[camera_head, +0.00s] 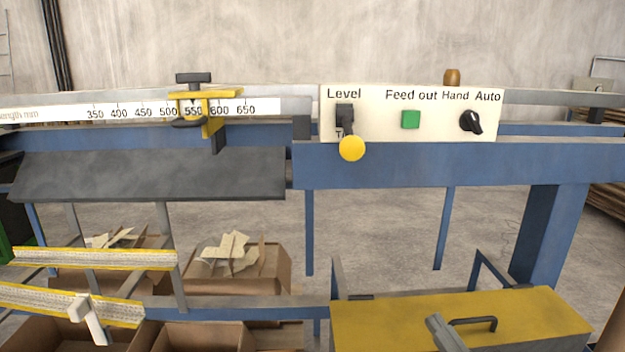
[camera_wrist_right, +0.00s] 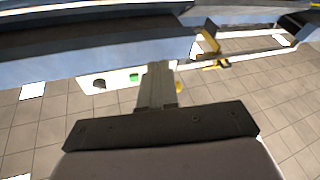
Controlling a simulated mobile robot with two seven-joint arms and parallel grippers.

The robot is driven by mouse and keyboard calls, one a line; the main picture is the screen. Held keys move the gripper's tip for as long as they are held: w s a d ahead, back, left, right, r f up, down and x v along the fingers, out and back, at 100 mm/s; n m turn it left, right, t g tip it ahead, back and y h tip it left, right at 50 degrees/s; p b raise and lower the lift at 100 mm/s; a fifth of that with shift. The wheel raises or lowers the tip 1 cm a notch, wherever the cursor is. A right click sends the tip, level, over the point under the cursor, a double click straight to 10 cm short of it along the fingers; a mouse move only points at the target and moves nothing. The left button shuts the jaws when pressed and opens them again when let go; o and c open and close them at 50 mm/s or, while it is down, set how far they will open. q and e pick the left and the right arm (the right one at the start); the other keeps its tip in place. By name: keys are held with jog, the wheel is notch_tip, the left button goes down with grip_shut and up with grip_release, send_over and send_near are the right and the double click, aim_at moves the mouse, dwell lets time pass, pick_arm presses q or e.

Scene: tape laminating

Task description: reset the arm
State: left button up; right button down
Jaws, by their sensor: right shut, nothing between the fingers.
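My right gripper (camera_head: 445,333) shows at the bottom edge of the head view, low in front of a yellow cover with a black handle. In the right wrist view its fingers (camera_wrist_right: 157,90) are together, with nothing between them. They point toward the machine, and the white control panel (camera_wrist_right: 115,80) shows behind them. In the head view the control panel (camera_head: 440,125) stands well above the gripper, with a green button (camera_head: 411,119), a black knob (camera_head: 471,121) and a yellow-ended lever (camera_head: 351,148).
The yellow cover (camera_head: 400,325) and its black handle (camera_head: 473,323) lie close to the right gripper. A blue beam (camera_head: 400,165) crosses the scene. A yellow slide (camera_head: 212,110) sits on the length scale. Cardboard boxes (camera_head: 210,288) with scraps stand at lower left.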

jog(key=s+f+m+g+h, duration=0.2)
jog(key=s+f+g+h, duration=0.1)
jog(key=s+f, duration=0.6)
jog(key=s+f+m+g+h, duration=0.2)
jog(key=s+f+g, duration=0.4)
jog(key=f, duration=1)
jog(key=s+m+p, duration=0.1)
jog(key=s, duration=0.2)
jog(key=shift+s+d+f+h, duration=0.3)
jog(key=shift+s+f+h, duration=0.05)
jog(key=shift+f+h, duration=0.05)
